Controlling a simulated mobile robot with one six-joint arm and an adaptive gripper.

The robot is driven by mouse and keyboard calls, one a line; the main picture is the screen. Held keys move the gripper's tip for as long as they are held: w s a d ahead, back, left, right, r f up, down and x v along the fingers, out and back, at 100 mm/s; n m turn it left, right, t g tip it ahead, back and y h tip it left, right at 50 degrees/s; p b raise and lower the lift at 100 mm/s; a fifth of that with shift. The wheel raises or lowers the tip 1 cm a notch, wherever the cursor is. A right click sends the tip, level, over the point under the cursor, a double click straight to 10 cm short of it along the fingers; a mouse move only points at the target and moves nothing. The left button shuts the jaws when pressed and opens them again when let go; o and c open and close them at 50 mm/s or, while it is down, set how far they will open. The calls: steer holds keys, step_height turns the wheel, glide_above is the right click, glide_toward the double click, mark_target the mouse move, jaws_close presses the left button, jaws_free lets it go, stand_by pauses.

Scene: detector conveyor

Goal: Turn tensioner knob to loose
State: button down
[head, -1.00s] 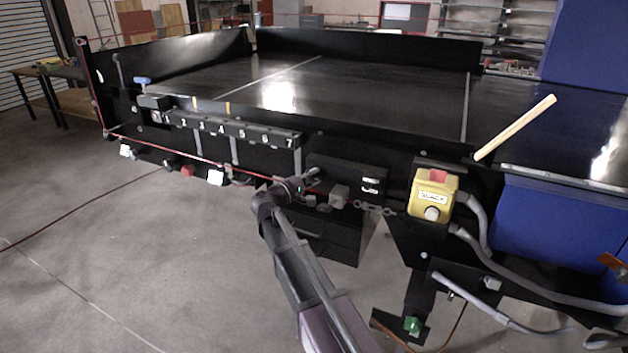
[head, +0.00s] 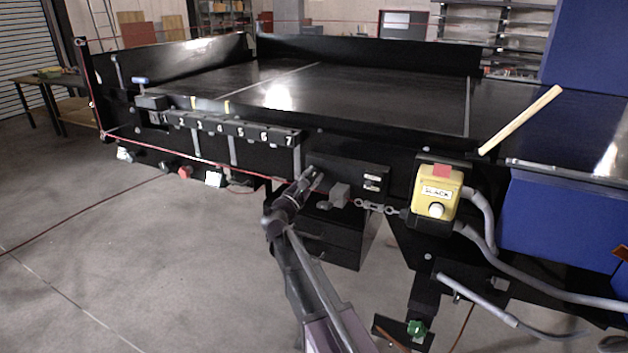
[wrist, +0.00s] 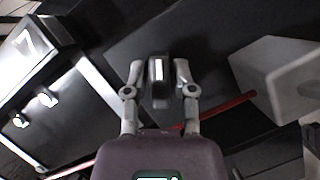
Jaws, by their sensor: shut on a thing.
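The tensioner knob (wrist: 158,78) shows in the wrist view as a small dark grip with a bright face, standing out from a dark panel. My gripper (wrist: 158,73) has one finger on each side of it and is shut on it. In the head view my gripper (head: 314,176) reaches the left part of the black panel (head: 345,172) below the belt. It hides the knob there. I cannot read the knob's setting in either view.
A grey block (head: 339,194) sits just right of my gripper, and it looms at the right in the wrist view (wrist: 280,75). A red cord (wrist: 235,108) runs below the fingers. A yellow switch box (head: 437,192) marked SLACK stands farther right. A numbered rail (head: 232,128) lies left.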

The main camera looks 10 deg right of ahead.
steer(key=n+t+y, duration=0.1)
steer(key=n, duration=0.2)
steer(key=n+t+y, duration=0.1)
steer(key=n, duration=0.1)
steer(key=n+t, duration=0.1)
steer(key=n, duration=0.2)
steer(key=shift+n+y+b, duration=0.3)
steer(key=shift+y+b, duration=0.05)
steer(key=shift+y, duration=0.05)
steer(key=c, duration=0.6)
jaws_free()
